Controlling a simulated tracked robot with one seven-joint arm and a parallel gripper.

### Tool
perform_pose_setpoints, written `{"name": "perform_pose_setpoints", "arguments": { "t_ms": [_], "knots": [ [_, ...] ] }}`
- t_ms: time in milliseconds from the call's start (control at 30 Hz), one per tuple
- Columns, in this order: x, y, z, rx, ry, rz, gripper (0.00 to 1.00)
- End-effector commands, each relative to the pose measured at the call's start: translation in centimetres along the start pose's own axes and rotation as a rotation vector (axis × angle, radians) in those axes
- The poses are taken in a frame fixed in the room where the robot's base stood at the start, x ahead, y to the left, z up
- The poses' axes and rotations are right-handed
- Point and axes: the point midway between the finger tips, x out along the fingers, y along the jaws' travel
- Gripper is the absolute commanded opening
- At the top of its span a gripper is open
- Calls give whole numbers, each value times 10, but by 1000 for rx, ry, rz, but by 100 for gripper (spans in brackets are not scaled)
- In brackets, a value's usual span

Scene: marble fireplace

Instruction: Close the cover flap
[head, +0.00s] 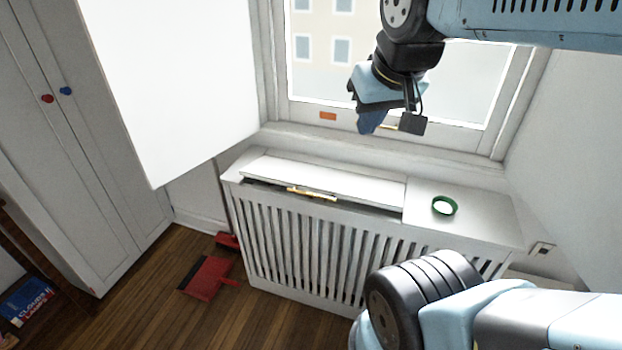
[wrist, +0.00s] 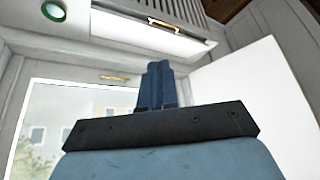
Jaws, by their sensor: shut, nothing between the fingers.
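The cover flap (head: 325,178) is a long white panel in the top of the slatted white radiator cover (head: 460,228). A brass handle (head: 312,194) sits at its front edge. A dark gap shows under that front edge, so the flap looks slightly raised. The flap also shows in the wrist view (wrist: 140,34), with its handle (wrist: 165,25) at the top. My gripper (head: 368,122) is above and behind the flap, in front of the window, apart from it. Its fingers (wrist: 157,66) are together and empty in the wrist view.
A green-rimmed round item (head: 444,206) sits on the cover top, right of the flap. A large white panel (head: 175,75) stands at the left near the window. A red dustpan (head: 207,276) lies on the floor. The window (head: 330,50) is behind my gripper.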

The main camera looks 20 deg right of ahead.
Motion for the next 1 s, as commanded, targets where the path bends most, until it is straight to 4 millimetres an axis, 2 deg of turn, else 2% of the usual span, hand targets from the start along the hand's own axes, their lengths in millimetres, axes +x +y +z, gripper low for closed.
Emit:
{"name": "perform_pose_setpoints", "arguments": {
  "t_ms": [167,367,667,1000],
  "knots": [
    [5,0,-7,56,-21,-21,0],
    [29,5,-31,298,-113,-78,0],
    [86,5,-71,771,-302,-80,0],
    [164,4,-104,1291,-466,77,0]
  ]
}}
